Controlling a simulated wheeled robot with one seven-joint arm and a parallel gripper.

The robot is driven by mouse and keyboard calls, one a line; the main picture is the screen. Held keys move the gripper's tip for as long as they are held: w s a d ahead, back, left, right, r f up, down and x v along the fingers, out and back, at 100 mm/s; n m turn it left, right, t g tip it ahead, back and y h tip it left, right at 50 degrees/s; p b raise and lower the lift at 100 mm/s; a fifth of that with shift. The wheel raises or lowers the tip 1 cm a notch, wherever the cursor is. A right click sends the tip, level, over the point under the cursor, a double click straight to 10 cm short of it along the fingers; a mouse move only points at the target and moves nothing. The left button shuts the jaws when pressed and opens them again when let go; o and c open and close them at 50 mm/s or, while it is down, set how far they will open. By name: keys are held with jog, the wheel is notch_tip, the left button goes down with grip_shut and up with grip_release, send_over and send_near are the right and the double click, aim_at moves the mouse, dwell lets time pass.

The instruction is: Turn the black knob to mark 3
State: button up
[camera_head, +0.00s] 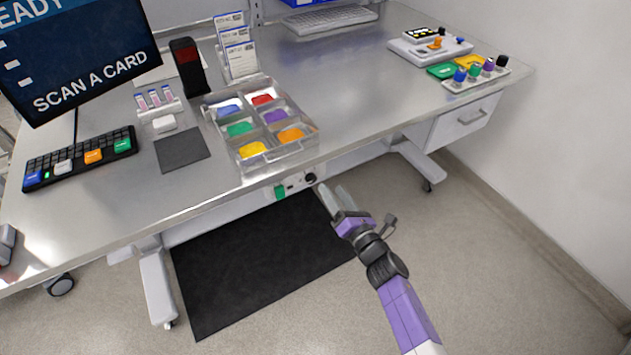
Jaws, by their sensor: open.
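A small knob panel (462,86) lies at the back right of the table, with a row of coloured knobs. A black knob (502,61) is at its right end. Another dark round part (310,178) shows under the table's front edge, beside a green part (280,192); I cannot tell whether it is a knob. No marks are readable on either. My gripper (333,192) is open and empty, in front of the table edge, just right of the dark round part and apart from the knob panel.
A clear divided tray (250,163) with coloured pieces sits near the front edge. A keyboard (78,158) and screen (80,55) stand left. A control box (430,48) is behind the knob panel. A black mat (260,275) covers the floor. The table's right middle is clear.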

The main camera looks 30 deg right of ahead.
aim_at(313, 181)
jog(key=w+f+n, duration=0.1)
jog(key=w, duration=0.1)
jog(key=w+a+f+n+b, duration=0.1)
jog(key=w+n, duration=0.1)
jog(key=w+n+y+b, duration=0.1)
jog(key=n, duration=0.1)
jog(key=shift+w+a+f, duration=0.4)
jog(key=shift+w+r, duration=0.1)
jog(key=shift+w, duration=0.6)
jog(key=shift+c, duration=0.4)
grip_shut()
